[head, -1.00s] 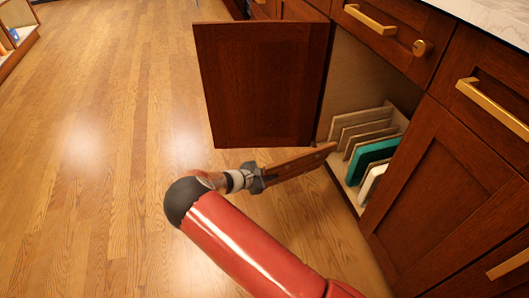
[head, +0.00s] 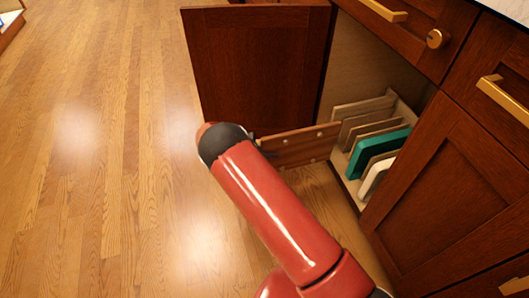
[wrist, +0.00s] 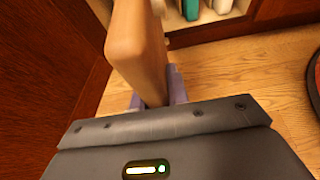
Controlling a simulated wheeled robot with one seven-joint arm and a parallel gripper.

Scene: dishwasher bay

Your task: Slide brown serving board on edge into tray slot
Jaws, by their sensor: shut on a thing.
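The brown serving board (head: 300,146) is held on edge in front of the open cabinet, its far end close to the left side of the tray opening. In the wrist view the board (wrist: 138,50) extends forward from the fingers. My gripper (wrist: 157,98) is shut on its near end; in the head view my arm hides it. The slotted wooden tray (head: 362,106) stands inside the cabinet. Its left slots look empty between thin wooden dividers. The board appears outside the tray, though the exact gap is unclear.
A teal board (head: 376,148) and a white board (head: 374,176) stand on edge in the tray's right slots. The open cabinet door (head: 255,75) is left of the board. The cabinet front (head: 440,190) bounds the opening on the right. Floor (head: 110,150) is clear at left.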

